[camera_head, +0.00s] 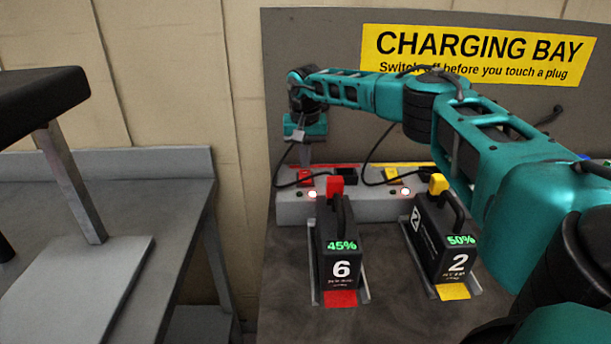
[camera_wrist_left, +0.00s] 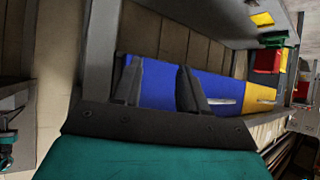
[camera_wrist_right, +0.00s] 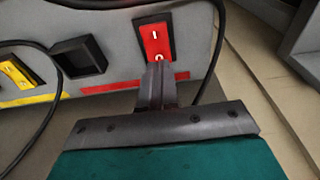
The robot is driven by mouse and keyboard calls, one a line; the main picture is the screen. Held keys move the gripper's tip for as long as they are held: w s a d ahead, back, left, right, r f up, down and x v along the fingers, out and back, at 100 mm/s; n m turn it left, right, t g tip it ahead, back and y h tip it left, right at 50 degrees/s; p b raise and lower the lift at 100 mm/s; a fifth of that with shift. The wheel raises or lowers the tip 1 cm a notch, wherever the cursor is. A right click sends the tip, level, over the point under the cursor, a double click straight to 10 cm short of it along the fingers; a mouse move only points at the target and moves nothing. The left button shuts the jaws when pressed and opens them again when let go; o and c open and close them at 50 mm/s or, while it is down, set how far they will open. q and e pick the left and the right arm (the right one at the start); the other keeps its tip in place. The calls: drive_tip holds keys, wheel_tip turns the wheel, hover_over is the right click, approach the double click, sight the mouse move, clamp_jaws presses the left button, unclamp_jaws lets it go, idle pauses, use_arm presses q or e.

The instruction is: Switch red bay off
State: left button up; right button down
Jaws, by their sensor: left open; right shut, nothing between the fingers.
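The red switch (camera_head: 305,178) of the red bay is on the grey charger box (camera_head: 295,212). In the right wrist view the red rocker switch (camera_wrist_right: 154,38) shows an I above an O in a black frame. My right gripper (camera_wrist_right: 160,68) is shut and empty, its fingertips at the lower O end; I cannot tell whether they touch. In the head view my right gripper (camera_head: 304,158) hangs pointing down over this switch. My left gripper (camera_wrist_left: 158,78) is open and empty, away from the bay.
Battery 6 (camera_head: 338,252) at 45% has a red plug (camera_head: 335,187). Battery 2 (camera_head: 440,240) at 50% has a yellow plug (camera_head: 438,183). The yellow switch (camera_head: 393,174) is to the right. Cables loop nearby. A grey table (camera_head: 180,175) stands left. A blue panel (camera_wrist_left: 155,85) is near my left gripper.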

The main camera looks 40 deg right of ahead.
sight(305, 172)
drive_tip(key=shift+f, duration=0.6)
idle(0.5)
drive_tip(key=shift+f+b, duration=0.4)
drive_tip(key=shift+f, duration=0.05)
drive_tip(key=shift+r+p, duration=0.75)
drive_tip(key=shift+p, duration=0.1)
drive_tip(key=shift+r+p, duration=0.45)
drive_tip(key=shift+r, duration=2.35)
